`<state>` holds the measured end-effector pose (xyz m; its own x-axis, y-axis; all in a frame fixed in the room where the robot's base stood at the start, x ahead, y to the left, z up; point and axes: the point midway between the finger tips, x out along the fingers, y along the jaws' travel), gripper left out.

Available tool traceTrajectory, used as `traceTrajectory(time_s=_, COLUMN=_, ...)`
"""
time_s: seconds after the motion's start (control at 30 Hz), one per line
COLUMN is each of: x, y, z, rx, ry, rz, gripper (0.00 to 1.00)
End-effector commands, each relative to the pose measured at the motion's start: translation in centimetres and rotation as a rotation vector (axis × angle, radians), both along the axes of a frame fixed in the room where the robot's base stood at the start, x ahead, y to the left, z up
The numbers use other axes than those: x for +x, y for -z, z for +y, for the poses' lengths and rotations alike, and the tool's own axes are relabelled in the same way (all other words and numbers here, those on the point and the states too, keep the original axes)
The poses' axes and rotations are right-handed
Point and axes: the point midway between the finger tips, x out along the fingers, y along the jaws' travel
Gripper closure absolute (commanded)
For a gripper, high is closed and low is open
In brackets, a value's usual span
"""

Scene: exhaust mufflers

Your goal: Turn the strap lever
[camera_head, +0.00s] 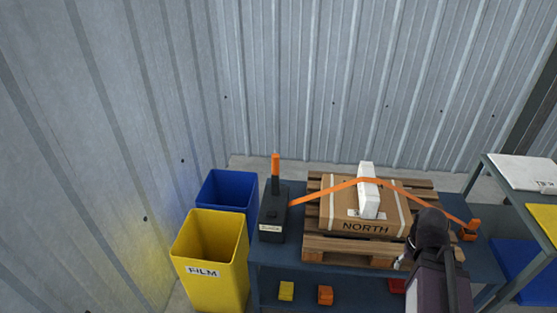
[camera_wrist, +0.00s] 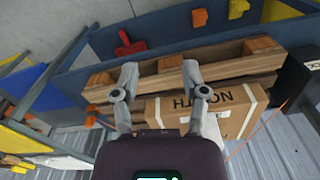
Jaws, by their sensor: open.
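The strap lever (camera_head: 275,167) is an orange-tipped upright handle on a dark tensioner box (camera_head: 272,218) at the left end of the blue bench. An orange strap (camera_head: 325,190) runs from the box over a white edge piece (camera_head: 368,190) and the carton (camera_head: 350,228) to an orange anchor (camera_head: 470,228). In the wrist view my gripper (camera_wrist: 160,72) is open and empty, with the pallet and the carton marked NORTH beyond its fingers. The box shows there at the right edge (camera_wrist: 296,78), well apart from the fingers; the lever is not visible there.
The carton rests on a wooden pallet (camera_head: 325,245) on the bench (camera_head: 300,258). A yellow film bin (camera_head: 210,275) and a blue bin (camera_head: 225,190) stand left of the bench. A second table (camera_head: 510,175) stands at right. A corrugated wall is behind.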

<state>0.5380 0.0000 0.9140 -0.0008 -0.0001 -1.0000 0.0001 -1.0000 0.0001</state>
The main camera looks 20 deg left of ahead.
Motion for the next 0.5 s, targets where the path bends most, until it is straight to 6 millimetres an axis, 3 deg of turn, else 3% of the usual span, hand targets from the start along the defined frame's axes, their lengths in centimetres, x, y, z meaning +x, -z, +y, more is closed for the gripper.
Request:
traceTrajectory(time_s=0.2, x=0.0, y=0.0, z=0.0, rx=0.0, ry=0.0, rz=0.0, gripper=0.43)
traceTrajectory(time_s=0.27, x=0.0, y=0.0, z=0.0, rx=0.0, ry=-0.001, rz=0.0, gripper=0.25)
traceTrajectory(time_s=0.3, x=0.0, y=0.0, z=0.0, rx=-0.002, ry=-0.003, rz=-0.001, gripper=0.21)
traceTrajectory(time_s=0.5, x=1.1, y=0.7, z=0.4, rx=-0.043, ry=-0.067, rz=-0.021, gripper=0.21)
